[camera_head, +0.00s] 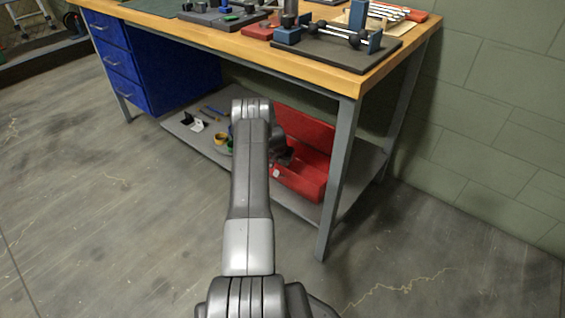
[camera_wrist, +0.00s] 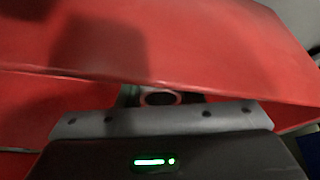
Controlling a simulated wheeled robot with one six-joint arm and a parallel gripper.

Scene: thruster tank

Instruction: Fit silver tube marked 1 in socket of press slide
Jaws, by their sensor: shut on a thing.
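My gripper (camera_wrist: 160,98) is low in front of the red box in the wrist view. It is shut on a small round thing (camera_wrist: 160,98) with a pale rim and a dark middle, which looks like the end of a tube. I cannot read any mark on it. In the head view my arm reaches down to the lower shelf, and my gripper (camera_head: 284,156) shows only in part, dark, beside the red box. The arm hides the rest. I cannot make out the press slide or its socket in either view.
The open red box (camera_head: 303,183) stands on the lower shelf (camera_head: 222,155), with small parts to its left. The wooden bench top (camera_head: 285,57) above holds several fixtures and tools. A grey table leg (camera_head: 340,175) stands right of the box. Blue drawers (camera_head: 118,62) are at left.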

